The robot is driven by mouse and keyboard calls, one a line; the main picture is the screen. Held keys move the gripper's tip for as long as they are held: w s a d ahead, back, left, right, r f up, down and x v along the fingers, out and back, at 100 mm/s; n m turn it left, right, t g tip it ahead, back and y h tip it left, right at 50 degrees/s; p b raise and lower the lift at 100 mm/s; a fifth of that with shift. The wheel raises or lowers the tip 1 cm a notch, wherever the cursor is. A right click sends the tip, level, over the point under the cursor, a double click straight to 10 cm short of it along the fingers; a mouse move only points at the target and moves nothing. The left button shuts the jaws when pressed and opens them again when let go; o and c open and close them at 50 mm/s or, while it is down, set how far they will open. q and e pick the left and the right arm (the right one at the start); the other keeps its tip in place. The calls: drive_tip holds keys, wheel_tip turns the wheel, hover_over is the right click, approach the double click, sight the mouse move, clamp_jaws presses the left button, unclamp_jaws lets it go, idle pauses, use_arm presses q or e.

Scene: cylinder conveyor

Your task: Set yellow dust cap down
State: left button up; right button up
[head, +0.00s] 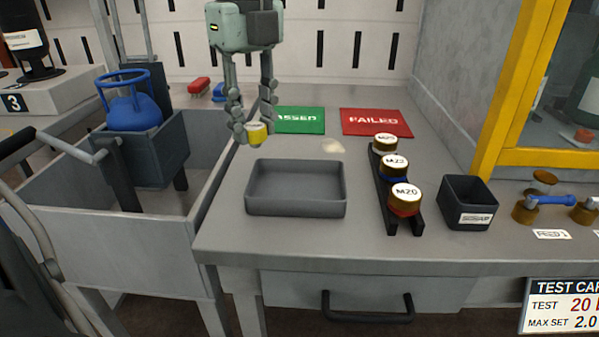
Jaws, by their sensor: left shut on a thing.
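My left gripper (258,138) comes down from the top of the head view. It is shut on the yellow dust cap (257,134), a small yellow piece partly covered by the fingers. The cap is held above the back left part of the table, behind the left corner of the grey tray (296,211). The tray looks empty. I cannot tell exactly how high the cap is over the table. My right gripper is not in view.
A green PASSED mat (301,121) and a red FAILED mat (377,123) lie at the back. A black rack (405,226) holds M20-type fittings, beside a SCRAP bin (468,195). A blue cylinder (133,109) stands in a cart at left. A yellow frame (512,110) rises at right.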

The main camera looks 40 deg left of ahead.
use_arm(q)
drive_tip(key=w+d+f, duration=0.1)
drive_tip(key=d, duration=0.1)
drive_tip(key=w+d+f, duration=0.1)
drive_tip(key=d+f, duration=0.2)
drive_tip(key=shift+w+d, duration=0.35)
drive_tip(key=shift+w, duration=0.05)
wheel_tip(320, 180, down, 4)
drive_tip(key=shift+r, duration=0.1)
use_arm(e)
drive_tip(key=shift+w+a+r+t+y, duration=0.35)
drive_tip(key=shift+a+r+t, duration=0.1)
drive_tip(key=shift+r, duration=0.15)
use_arm(q)
drive_tip(key=shift+b, duration=0.35)
drive_tip(key=o, duration=0.8)
drive_tip(key=shift+o, duration=0.2)
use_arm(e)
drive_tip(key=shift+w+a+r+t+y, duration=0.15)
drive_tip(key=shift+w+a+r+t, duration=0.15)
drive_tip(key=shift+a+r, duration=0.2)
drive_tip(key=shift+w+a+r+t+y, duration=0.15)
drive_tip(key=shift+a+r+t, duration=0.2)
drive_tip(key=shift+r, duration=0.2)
